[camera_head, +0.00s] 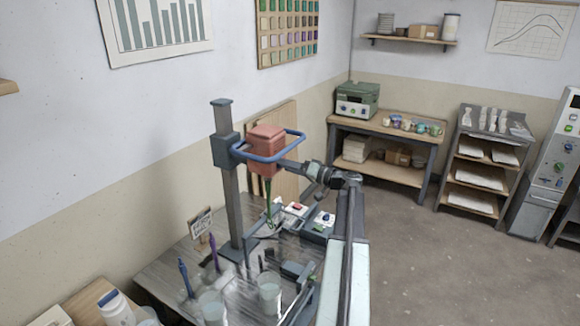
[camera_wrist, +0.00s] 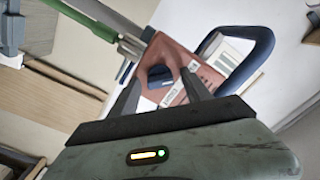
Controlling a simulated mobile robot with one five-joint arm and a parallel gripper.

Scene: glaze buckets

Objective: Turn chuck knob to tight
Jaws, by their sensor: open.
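The red mixer head (camera_head: 266,139) sits on a grey column with a blue loop handle (camera_head: 290,152) around it. In the wrist view the red housing (camera_wrist: 185,62) carries a dark round knob (camera_wrist: 160,77) with a pale label beside it. A silvery chuck (camera_wrist: 131,45) and a green shaft (camera_wrist: 82,20) extend to the upper left. My gripper (camera_wrist: 158,80) is open, with one finger on each side of the knob in the picture; I cannot tell whether they touch it. In the head view my gripper (camera_head: 312,172) is beside the head's right side, small and partly hidden.
The blue loop handle passes close to my gripper.

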